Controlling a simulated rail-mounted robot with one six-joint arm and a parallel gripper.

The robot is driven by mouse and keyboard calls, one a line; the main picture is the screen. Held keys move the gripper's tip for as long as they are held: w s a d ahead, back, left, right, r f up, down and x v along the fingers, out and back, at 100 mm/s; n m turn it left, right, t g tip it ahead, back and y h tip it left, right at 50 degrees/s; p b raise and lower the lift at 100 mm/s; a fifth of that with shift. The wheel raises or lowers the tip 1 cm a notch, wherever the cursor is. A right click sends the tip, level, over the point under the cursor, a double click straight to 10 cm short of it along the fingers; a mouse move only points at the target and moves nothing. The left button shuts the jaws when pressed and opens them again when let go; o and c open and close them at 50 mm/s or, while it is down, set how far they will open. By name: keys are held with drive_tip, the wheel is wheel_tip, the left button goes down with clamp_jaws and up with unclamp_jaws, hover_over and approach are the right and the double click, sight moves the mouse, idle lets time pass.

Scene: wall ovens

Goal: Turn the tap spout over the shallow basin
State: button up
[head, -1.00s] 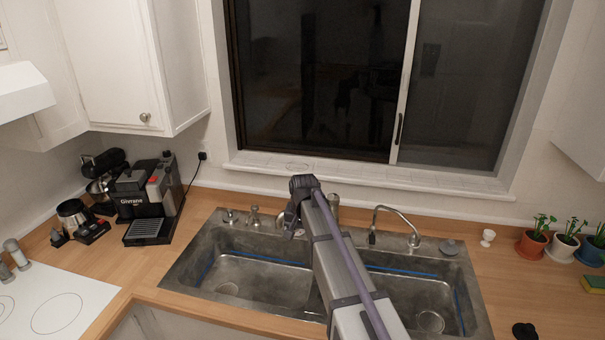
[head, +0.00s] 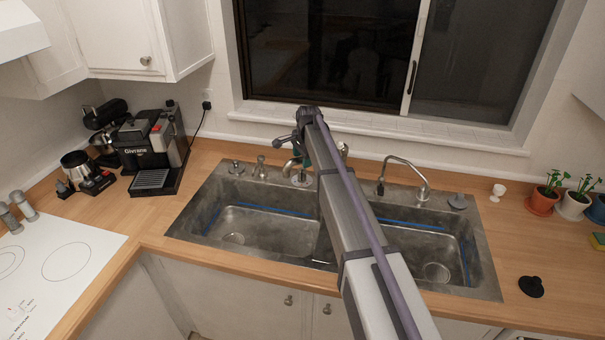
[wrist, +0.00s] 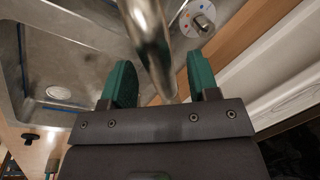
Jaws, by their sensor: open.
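The silver tap spout (wrist: 150,45) passes between the two green fingers of my open gripper (wrist: 161,82) in the wrist view. There seems to be a gap on both sides, and I cannot tell contact. In the head view, my gripper (head: 304,158) is at the tap behind the sink, and my arm hides much of it. A curved piece of the tap (head: 289,164) shows left of my arm. The sink has a left basin (head: 262,222) and a right basin (head: 415,240). I cannot tell which is shallower.
A thin arched tap (head: 408,163) stands behind the right basin. A disc with coloured dots (wrist: 197,18) is near the spout. A coffee machine (head: 150,150) stands at left, potted plants (head: 542,202) at right. A black stopper (head: 531,286) lies on the right counter.

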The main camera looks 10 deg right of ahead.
wheel_tip(320, 180, down, 2)
drive_tip(key=shift+w+a+b, duration=0.1)
drive_tip(key=shift+w+b, duration=0.05)
drive_tip(key=shift+b, duration=0.15)
drive_tip(key=shift+r, duration=0.15)
clamp_jaws()
